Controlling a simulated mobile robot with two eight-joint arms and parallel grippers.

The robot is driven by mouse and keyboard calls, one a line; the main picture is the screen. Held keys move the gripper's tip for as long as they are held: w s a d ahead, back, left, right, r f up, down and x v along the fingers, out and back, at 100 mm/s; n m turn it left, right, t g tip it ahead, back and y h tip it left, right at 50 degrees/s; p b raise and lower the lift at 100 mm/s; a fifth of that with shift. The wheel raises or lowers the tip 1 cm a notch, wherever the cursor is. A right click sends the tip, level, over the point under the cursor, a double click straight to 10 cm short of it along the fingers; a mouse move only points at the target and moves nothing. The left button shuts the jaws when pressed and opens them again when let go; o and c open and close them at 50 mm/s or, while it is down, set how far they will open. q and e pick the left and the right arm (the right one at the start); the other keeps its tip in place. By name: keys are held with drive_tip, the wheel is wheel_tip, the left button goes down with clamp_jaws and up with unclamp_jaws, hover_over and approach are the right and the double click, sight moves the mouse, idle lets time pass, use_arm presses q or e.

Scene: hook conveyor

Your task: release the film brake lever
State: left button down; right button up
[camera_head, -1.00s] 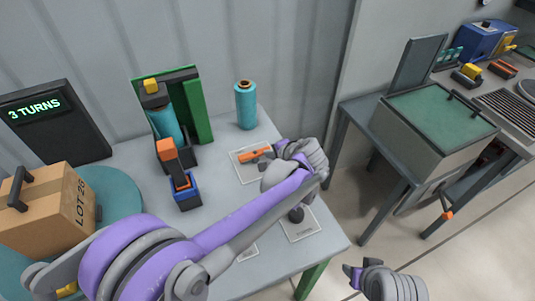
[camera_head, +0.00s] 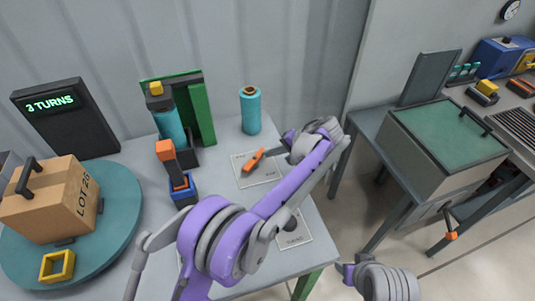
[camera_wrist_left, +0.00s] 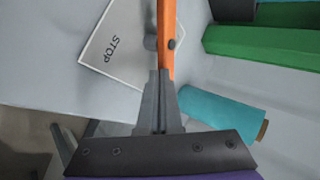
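My left gripper (camera_head: 288,141) is at the lever's right end in the head view. Its fingers (camera_wrist_left: 161,78) look closed together on the lever; the contact is partly hidden. My right gripper (camera_head: 348,270) is at the bottom, away from the table things; its fingers are too unclear to read.
A teal film roll (camera_head: 250,110) stands behind the plate. A carton (camera_head: 50,205) sits on a teal turntable (camera_head: 122,205).

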use_arm(q)
drive_tip(key=shift+w+a, duration=0.1)
drive_tip(key=shift+w, duration=0.15)
drive_tip(key=shift+w+a, duration=0.7)
drive_tip(key=shift+w, duration=0.15)
drive_tip(key=shift+w+a, duration=0.25)
drive_tip(key=shift+a, duration=0.15)
drive_tip(key=shift+w+a, duration=0.1)
drive_tip(key=shift+a, duration=0.05)
drive_tip(key=v, duration=1.1)
drive_tip(key=shift+a, duration=0.1)
